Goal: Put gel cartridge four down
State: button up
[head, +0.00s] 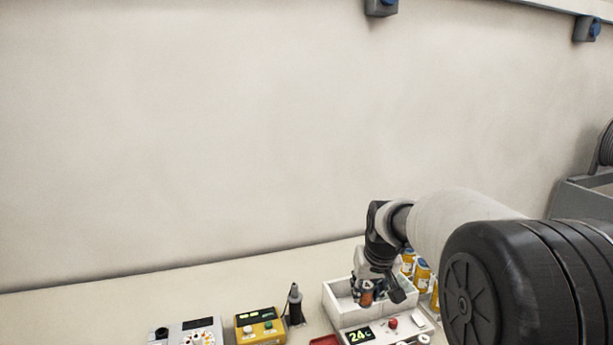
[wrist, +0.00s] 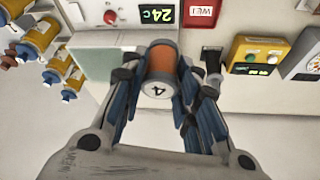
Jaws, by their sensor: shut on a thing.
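Gel cartridge four (wrist: 161,62) is an orange cylinder with a pale end cap marked 4. In the wrist view it sits between the fingers of my gripper (wrist: 158,75), which is shut on it. In the head view the gripper (head: 368,290) points down over a white open-topped box (head: 332,297), and the orange cartridge (head: 366,298) shows at its fingertips. I cannot tell whether the cartridge touches the box or its floor.
The box's front panel reads 24c (head: 359,335). Several yellow cartridges with blue ends (wrist: 58,68) stand beside the box. A yellow device (head: 258,325) and a dark pointed tool in a stand (head: 294,304) are to its left in the head view. A red tray (head: 324,341) lies near.

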jog(key=s+f, duration=1.5)
jog(key=shift+m, duration=0.3)
